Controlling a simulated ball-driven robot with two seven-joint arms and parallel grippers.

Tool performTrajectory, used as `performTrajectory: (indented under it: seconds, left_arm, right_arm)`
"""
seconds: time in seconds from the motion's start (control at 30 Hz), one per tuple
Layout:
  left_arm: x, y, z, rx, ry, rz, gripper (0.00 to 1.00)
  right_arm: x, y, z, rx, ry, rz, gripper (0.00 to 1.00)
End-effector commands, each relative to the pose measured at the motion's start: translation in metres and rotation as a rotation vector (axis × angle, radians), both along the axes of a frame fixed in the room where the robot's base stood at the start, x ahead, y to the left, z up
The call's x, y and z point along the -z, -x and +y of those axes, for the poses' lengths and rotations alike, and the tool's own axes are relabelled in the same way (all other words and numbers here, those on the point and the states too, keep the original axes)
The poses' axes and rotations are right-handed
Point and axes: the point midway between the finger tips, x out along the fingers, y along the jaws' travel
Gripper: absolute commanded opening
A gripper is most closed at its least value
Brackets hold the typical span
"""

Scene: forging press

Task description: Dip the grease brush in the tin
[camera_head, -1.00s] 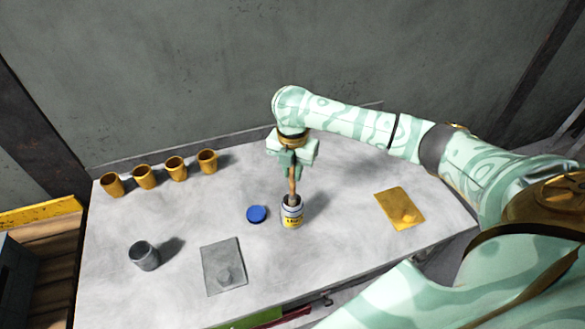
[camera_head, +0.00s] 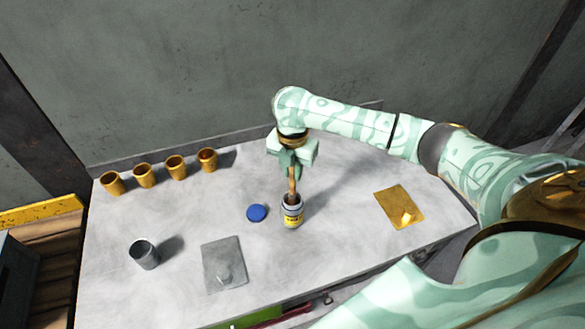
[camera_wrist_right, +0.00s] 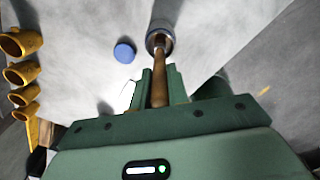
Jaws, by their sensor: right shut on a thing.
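The grease brush (camera_head: 292,182) is upright, with its brown wooden handle in my right gripper (camera_head: 292,166). Its lower end is inside the mouth of the tin (camera_head: 293,213), so the bristles are hidden. The tin is a small open can with a yellow label, standing on the table. In the right wrist view, my right gripper (camera_wrist_right: 160,88) is shut on the brush handle (camera_wrist_right: 159,88), which points into the tin (camera_wrist_right: 160,38). My left gripper is not in view.
A blue lid (camera_head: 257,213) lies left of the tin on the grey table (camera_head: 330,255). Several yellow-brown cups (camera_head: 144,176) stand at the back left. A grey cup (camera_head: 144,254), a grey plate (camera_head: 223,264) and a yellow plate (camera_head: 399,207) lie around with clear room between.

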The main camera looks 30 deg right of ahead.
Motion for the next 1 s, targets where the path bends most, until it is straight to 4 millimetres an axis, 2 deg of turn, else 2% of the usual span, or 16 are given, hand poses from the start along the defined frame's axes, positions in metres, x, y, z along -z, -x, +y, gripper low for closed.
performTrajectory:
  seconds: [1.0]
  left_arm:
    - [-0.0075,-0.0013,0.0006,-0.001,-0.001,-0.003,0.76]
  right_arm:
    - [0.0021,0.001,0.0,0.0,0.0,0.004,0.0]
